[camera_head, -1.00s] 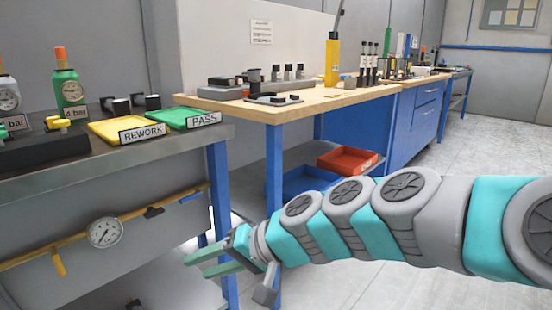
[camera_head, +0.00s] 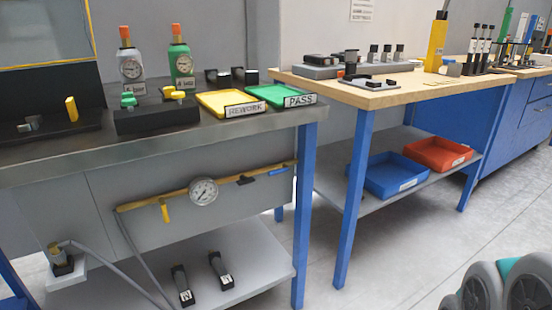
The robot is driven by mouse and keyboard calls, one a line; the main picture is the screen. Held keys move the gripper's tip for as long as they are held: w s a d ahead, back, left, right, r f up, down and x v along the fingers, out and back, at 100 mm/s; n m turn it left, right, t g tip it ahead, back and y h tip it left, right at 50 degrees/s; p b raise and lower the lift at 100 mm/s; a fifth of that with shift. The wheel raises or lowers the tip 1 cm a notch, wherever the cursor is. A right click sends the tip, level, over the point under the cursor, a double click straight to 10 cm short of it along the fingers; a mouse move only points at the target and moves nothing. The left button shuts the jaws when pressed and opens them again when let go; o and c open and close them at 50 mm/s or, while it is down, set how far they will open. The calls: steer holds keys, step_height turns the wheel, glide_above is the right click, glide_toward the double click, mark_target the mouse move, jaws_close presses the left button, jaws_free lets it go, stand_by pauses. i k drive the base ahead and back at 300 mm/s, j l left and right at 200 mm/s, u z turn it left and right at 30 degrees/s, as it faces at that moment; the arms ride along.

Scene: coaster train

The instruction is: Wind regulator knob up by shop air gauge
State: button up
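The shop air gauge (camera_head: 204,191) is a round white dial on a yellow pipe (camera_head: 150,203) under the front edge of the steel bench at left. Its reading is too small to tell. A yellow handle (camera_head: 164,213) hangs from the pipe left of the gauge. A black fitting (camera_head: 245,180) and a blue piece (camera_head: 278,172) sit on the pipe to its right. At lower left, a small black unit with a dull yellowish top (camera_head: 57,254) stands on a white ledge with a hose beside it. I cannot tell which part is the regulator knob. My gripper is out of view.
On the steel bench (camera_head: 60,157) stand two gauge bottles (camera_head: 181,62), black blocks, a yellow REWORK tray (camera_head: 222,94) and a green PASS tray. Two black tools (camera_head: 182,285) lie on its lower shelf.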

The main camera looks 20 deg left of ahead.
mark_target(244, 181)
steer(key=u, duration=1.35)
